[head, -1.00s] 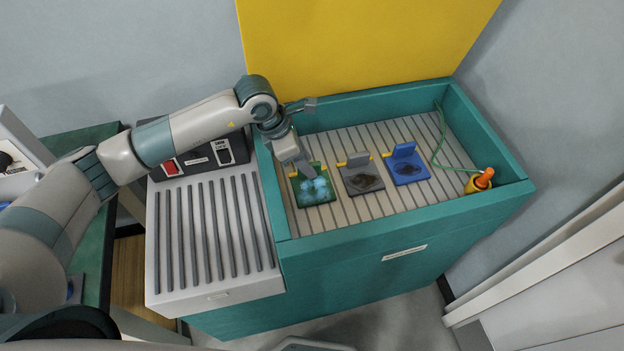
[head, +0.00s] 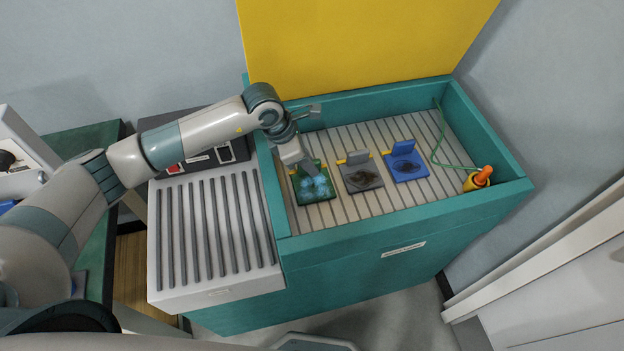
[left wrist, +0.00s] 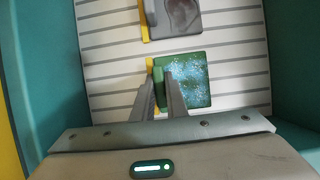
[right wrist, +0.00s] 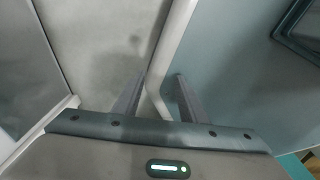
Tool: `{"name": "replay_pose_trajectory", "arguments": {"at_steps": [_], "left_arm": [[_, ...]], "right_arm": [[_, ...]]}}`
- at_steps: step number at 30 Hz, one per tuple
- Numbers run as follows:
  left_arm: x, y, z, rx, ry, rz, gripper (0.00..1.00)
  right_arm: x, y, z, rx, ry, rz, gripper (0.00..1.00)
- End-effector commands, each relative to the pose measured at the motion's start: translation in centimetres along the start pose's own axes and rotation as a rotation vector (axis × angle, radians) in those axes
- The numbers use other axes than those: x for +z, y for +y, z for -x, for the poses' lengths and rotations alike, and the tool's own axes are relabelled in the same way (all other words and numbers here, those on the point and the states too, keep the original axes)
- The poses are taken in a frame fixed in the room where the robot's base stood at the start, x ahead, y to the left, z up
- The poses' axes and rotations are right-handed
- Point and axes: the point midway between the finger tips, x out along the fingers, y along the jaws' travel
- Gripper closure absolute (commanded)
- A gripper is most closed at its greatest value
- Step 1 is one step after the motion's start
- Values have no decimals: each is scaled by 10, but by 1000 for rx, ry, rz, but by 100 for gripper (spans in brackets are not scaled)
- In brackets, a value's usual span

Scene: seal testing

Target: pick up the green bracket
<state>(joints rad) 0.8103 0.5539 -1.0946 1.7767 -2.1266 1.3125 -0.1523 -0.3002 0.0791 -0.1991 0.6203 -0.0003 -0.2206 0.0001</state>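The green bracket (head: 314,188) lies in the teal tank (head: 360,225) on its slatted floor, the leftmost of three brackets. Its flat plate has pale blue bubbly patches, and an upright tab stands at its back edge. In the left wrist view the green bracket (left wrist: 195,82) shows with its tab between my left fingers. My left gripper (head: 306,168) is closed in on that tab, with no clear gap beside it; the fingers hide part of the tab. The plate looks to be still on the floor. My right gripper (right wrist: 160,78) is open and empty, away from the tank.
A grey bracket (head: 362,178) and a blue bracket (head: 407,167) lie to the right of the green one. An orange and yellow object (head: 479,179) with a green cord stands in the tank's right corner. A ribbed white draining board (head: 215,235) adjoins the tank's left side.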

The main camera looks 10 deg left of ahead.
Motion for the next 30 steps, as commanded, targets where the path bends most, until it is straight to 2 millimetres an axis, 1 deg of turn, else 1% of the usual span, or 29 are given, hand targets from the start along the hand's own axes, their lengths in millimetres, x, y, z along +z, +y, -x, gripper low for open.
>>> {"name": "replay_pose_trajectory", "arguments": {"at_steps": [13,17,19,23,24,26,27,30], "left_arm": [[3,1,4,2,-4,-1,100],[5,1,10,3,-3,-2,100],[7,1,15,3,-4,-3,100],[12,2,27,4,-5,-1,100],[14,2,32,4,-5,-2,100],[17,2,38,5,-5,-3,100],[24,-5,39,2,-7,-6,100],[39,-18,43,2,-7,-7,100]], "right_arm": [[-1,0,-2,-1,4,1,62],[-8,-1,-5,-1,20,1,62],[-14,-2,-8,-2,35,2,62],[-34,-4,-11,-4,80,4,62],[-47,-6,-10,-7,108,5,62],[-63,-10,-10,-11,147,5,62],[-72,-11,-11,-12,166,5,62],[-93,-15,-11,-16,217,5,62]]}}
